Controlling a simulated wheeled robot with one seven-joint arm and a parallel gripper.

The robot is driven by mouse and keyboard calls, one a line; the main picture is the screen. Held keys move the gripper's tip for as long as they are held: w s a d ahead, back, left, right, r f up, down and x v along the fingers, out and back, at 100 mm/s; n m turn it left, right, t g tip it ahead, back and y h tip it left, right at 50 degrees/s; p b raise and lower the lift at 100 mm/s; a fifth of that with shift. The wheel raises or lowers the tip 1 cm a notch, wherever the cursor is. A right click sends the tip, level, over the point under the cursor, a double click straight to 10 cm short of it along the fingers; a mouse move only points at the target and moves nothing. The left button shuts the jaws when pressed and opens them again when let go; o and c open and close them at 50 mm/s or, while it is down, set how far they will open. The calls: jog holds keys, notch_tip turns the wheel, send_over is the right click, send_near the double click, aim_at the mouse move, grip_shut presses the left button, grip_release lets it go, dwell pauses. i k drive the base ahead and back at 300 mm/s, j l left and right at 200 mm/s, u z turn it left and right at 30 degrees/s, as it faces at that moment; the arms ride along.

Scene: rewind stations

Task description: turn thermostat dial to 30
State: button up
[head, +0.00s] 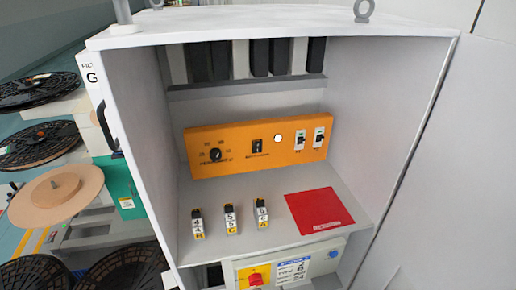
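The thermostat dial (215,155) is a small black knob on the left part of an orange panel (230,170) inside an open grey cabinet. Small marks ring the dial, but they are too small to read, and I cannot tell its setting. My gripper is not in view, and nothing is in front of the dial.
Below the panel, a shelf holds several small labelled blocks (231,219) and a red sheet (319,211). A lower box has a red and yellow rotary switch (256,278). The cabinet walls (415,110) flank the panel. Reels (55,194) stand at left.

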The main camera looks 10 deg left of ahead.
aim_at(215, 154)
jog(key=j+u, duration=0.15)
jog(key=j, duration=1.55)
